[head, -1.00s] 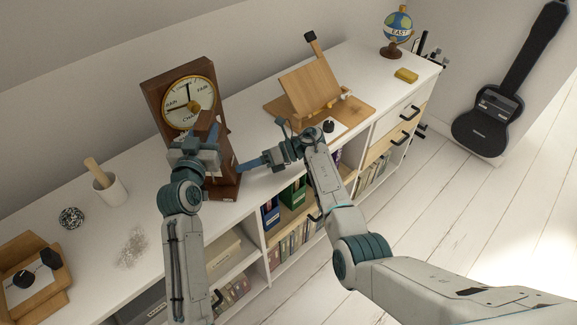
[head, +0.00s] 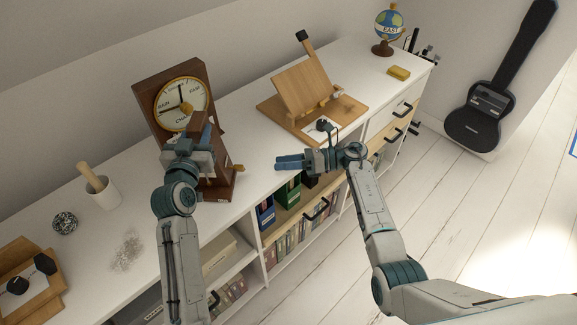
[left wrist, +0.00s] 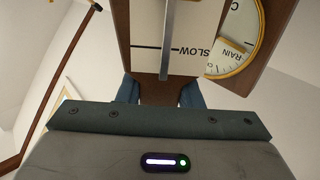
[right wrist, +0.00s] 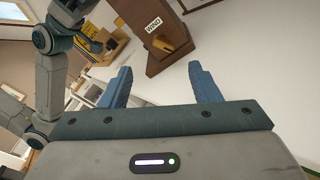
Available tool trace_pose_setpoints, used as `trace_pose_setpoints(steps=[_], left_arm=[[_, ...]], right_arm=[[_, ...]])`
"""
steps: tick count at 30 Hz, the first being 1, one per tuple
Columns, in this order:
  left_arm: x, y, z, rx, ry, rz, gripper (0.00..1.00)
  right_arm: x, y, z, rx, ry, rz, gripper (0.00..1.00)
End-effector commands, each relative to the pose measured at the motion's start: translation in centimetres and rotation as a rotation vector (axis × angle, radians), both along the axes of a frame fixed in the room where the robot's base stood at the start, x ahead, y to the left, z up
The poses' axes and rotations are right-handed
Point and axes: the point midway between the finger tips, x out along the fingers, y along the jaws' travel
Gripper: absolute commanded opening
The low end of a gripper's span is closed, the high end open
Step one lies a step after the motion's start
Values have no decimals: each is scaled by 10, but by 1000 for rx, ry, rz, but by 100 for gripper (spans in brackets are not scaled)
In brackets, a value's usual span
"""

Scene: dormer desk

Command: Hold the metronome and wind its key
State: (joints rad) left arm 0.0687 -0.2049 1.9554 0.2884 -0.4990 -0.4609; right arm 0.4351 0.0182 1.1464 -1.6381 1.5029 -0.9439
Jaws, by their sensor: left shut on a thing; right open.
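The metronome (head: 217,181) is a dark brown wooden body standing upright on the white cabinet top, in front of a round dial. My left gripper (head: 193,146) is shut on its upper part; the left wrist view shows its pale "SLOW" face (left wrist: 190,52) and metal rod close up between the fingers. The brass winding key (head: 237,168) sticks out of its right side; the right wrist view shows the key (right wrist: 176,43) below a "WIND" label. My right gripper (head: 281,162) is open and empty, to the right of the key and apart from it, its fingers pointing toward it.
A wooden-framed dial (head: 180,101) stands close behind the metronome. A wooden book stand (head: 304,88) on a board is at the back right. The cabinet top between metronome and stand is clear.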

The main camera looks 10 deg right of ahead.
Motion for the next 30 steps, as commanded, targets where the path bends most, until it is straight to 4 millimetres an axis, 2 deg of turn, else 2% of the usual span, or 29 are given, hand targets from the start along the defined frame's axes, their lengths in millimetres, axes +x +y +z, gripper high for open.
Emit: trace_pose_setpoints(steps=[1,15,16,19,20,25,30], left_arm=[[0,-1,-8,4,17,-3,0],[-1,-1,-9,4,18,-3,0],[-1,-1,-9,4,18,-3,0],[-1,-1,-9,4,18,-3,0],[-1,-1,-9,4,18,-3,0],[-1,-1,-9,4,18,-3,0],[-1,-1,-9,4,18,-3,0]], right_arm=[[-4,-2,-5,24,0,-20,56],[-8,-7,-11,85,-8,-77,56],[-8,-7,-11,85,-8,-77,54],[-8,-7,-11,83,-18,-76,35],[-8,-7,-11,82,-29,-75,35],[-9,-7,-12,63,-189,-69,35],[-11,-7,-13,27,-478,-57,35]])
